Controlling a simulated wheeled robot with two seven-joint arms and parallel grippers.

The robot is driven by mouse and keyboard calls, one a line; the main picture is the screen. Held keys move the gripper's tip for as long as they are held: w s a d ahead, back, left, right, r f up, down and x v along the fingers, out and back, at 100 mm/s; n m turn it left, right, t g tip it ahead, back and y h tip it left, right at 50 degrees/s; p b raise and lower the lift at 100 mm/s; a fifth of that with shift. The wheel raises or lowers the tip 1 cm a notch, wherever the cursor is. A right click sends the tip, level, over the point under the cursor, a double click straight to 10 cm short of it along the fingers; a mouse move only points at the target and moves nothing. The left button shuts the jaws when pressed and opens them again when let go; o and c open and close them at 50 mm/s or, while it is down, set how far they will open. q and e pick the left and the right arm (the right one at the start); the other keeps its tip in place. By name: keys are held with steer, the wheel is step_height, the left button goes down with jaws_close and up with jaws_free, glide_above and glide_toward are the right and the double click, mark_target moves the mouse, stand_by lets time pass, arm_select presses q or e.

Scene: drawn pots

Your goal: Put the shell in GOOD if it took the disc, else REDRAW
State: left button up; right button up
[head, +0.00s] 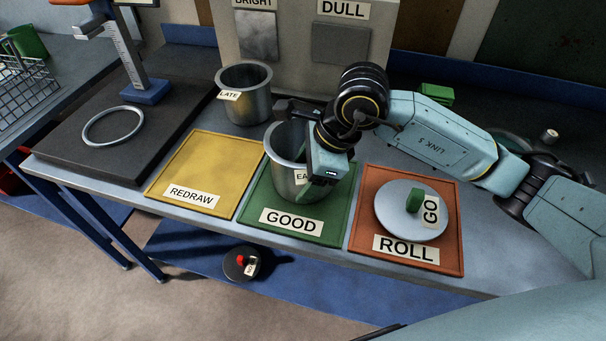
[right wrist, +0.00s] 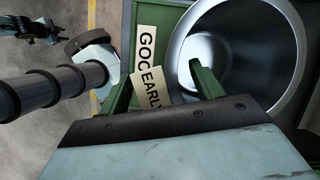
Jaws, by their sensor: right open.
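A grey metal shell tagged EARLY (head: 283,150) stands upright on the green GOOD mat (head: 258,215). My right gripper (head: 318,184) is at its near right rim, open. In the right wrist view the green fingers (right wrist: 163,90) lie either side of the shell wall, one over the opening of the shell (right wrist: 275,55); contact cannot be told. A second shell tagged LATE (head: 258,103) stands behind the yellow REDRAW mat (head: 180,165). A grey disc with a green knob, tagged GO (head: 398,220), lies on the orange ROLL mat (head: 362,238).
A dark disc with a red knob (head: 233,271) lies below the table's front edge. A ring (head: 88,137) lies on a dark board at left, by a blue-based gauge stand (head: 147,93). A panel with BRIGHT and DULL plates (head: 340,43) stands behind. The REDRAW mat is empty.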

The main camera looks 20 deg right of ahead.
steer(key=v, duration=1)
steer(key=shift+d+r, duration=0.15)
steer(key=shift+r, duration=0.2)
